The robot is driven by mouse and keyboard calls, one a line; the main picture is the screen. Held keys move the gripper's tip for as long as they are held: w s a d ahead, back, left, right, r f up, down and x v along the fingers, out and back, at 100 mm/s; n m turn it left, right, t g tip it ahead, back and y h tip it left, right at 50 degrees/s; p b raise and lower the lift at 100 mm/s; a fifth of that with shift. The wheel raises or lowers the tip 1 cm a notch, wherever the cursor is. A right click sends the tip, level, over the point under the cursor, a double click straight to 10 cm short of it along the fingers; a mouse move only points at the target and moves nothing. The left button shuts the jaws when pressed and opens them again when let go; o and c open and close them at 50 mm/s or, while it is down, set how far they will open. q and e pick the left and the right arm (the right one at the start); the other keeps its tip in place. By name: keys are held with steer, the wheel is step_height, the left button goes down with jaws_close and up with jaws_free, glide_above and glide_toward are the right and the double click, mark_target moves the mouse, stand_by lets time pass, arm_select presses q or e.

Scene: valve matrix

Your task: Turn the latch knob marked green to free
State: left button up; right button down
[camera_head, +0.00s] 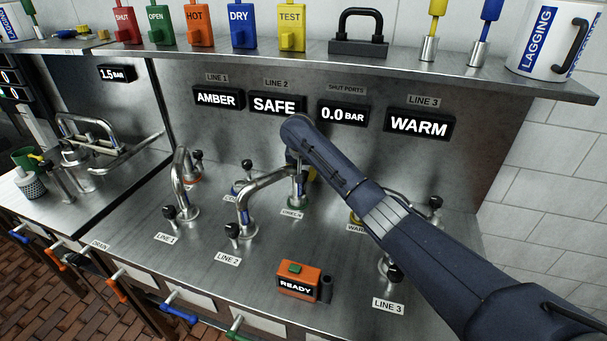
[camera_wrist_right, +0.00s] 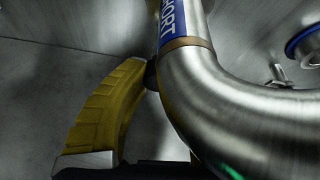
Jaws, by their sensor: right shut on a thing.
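The green-marked port (camera_head: 297,190) stands on the steel bench with a green label at its foot. The curved LINE 2 pipe (camera_head: 245,200) ends at this port. My right gripper (camera_head: 306,170) is at the top of the port, mostly hidden behind my own arm. In the right wrist view, one yellow finger (camera_wrist_right: 105,108) presses against a small dark knob (camera_wrist_right: 151,73) beside the steel pipe (camera_wrist_right: 225,95), which has a blue band reading "SHORT". The gripper is shut on this latch knob, mostly hidden. My left gripper is out of view.
The LINE 1 pipe (camera_head: 180,180) stands to the left, and the LINE 3 pipe is partly behind my arm. An orange READY box (camera_head: 298,281) sits at the front. Displays read AMBER, SAFE (camera_head: 275,105), 0.0 BAR and WARM. A shelf (camera_head: 450,82) overhangs the back.

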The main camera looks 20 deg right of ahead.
steer(key=shift+n+y, duration=0.5)
steer(key=shift+n, duration=0.9)
steer(key=c, duration=0.9)
jaws_free()
steer(key=shift+c, duration=0.2)
steer(key=d+v, duration=0.1)
steer(key=v, duration=1.1)
steer(key=shift+s+a, duration=0.2)
steer(key=shift+a, duration=0.25)
